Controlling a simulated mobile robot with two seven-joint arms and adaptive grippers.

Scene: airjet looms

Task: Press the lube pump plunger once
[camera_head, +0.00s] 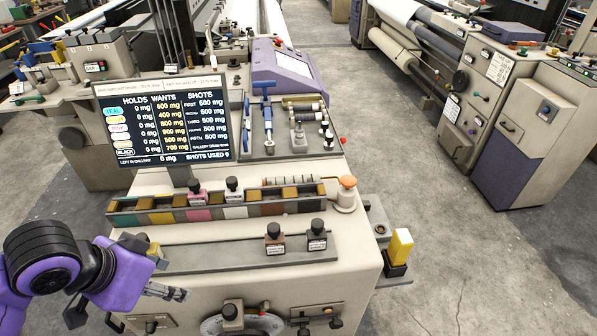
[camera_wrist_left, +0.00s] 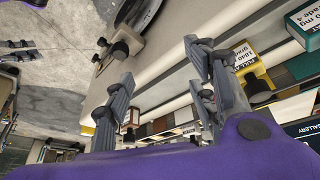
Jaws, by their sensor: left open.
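A pale squat bottle-like unit with an orange domed cap (camera_head: 347,184) stands at the right end of the coloured tray on the console. It looks like the lube pump and its plunger, but I cannot read a label on it. The cap stands clear of any gripper. My left gripper (camera_head: 165,291) is open and empty at the lower left, in front of the console and well to the left of the orange cap. In the left wrist view its two fingers (camera_wrist_left: 160,88) are spread apart, with the console front beyond. My right gripper is not in view.
A screen (camera_head: 161,117) stands at the console's back left. A blue T-handle (camera_head: 266,100) rises right of it. Black-knobbed weights (camera_head: 274,240) stand on the front ledge. A yellow block (camera_head: 401,246) sits on the right side shelf. Open floor (camera_head: 470,260) lies to the right.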

